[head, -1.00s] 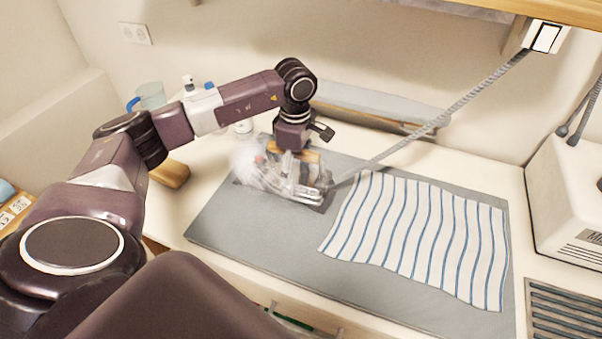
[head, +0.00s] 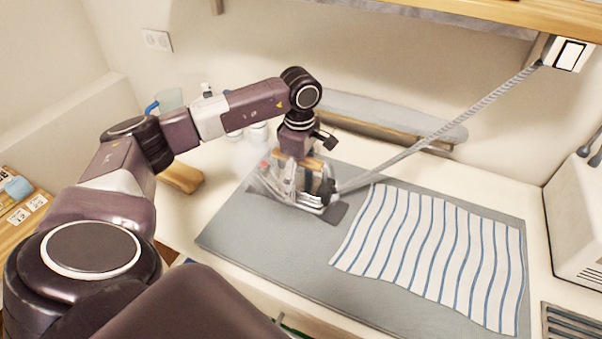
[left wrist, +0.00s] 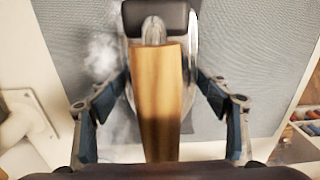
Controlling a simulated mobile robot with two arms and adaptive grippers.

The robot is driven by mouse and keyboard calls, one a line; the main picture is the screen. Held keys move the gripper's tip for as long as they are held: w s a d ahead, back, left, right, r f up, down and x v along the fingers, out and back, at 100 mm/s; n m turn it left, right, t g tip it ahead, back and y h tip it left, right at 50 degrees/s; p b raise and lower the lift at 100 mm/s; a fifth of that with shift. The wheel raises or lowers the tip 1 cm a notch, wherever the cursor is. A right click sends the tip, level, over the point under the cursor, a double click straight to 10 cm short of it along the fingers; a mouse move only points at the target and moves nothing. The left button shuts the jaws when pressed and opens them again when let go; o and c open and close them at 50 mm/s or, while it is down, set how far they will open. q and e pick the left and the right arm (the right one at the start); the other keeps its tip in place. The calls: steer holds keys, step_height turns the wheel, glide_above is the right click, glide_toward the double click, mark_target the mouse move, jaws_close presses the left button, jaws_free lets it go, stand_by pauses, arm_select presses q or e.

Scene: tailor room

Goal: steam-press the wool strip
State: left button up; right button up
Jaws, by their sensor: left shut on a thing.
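My left gripper (head: 303,156) is shut on the wooden handle of a steam iron (head: 312,200). In the left wrist view the fingers (left wrist: 162,88) flank the handle of the iron (left wrist: 158,110). The iron is low over the grey pressing mat (head: 240,240); I cannot tell whether its sole touches. A dark grey strip, apparently the wool strip (head: 339,213), shows at the iron's right end; most of it is hidden by iron and steam. White steam hangs left of the iron. My right gripper is not in view.
A blue-striped cloth (head: 435,250) covers the mat's right part. A ribbed hose (head: 440,130) runs from the iron to a wall box (head: 570,54). A wooden block (head: 181,178) and a jug (head: 168,100) stand left. A white machine (head: 578,220) is at right.

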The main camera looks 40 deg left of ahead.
mark_target(280, 171)
arm_select(q)
steer(key=shift+a+r, duration=0.1)
steer(key=shift+s+a+b, duration=0.2)
steer(key=shift+a, duration=0.7)
steer(key=shift+s+a+b, duration=0.2)
steer(key=shift+a, duration=0.75)
steer(key=shift+s+a+b, duration=0.2)
steer(key=shift+a, duration=0.7)
steer(key=shift+s, duration=0.1)
steer(key=shift+s+d, duration=0.15)
steer(key=shift+s, duration=0.45)
steer(key=shift+s+d, duration=0.15)
steer(key=shift+s, duration=0.45)
steer(key=shift+r, duration=0.2)
steer(key=shift+w+r+p, duration=0.1)
steer(key=shift+r+p, duration=0.35)
steer(key=shift+r, duration=0.05)
steer(key=shift+r+p, duration=1.95)
steer(key=shift+r, duration=1)
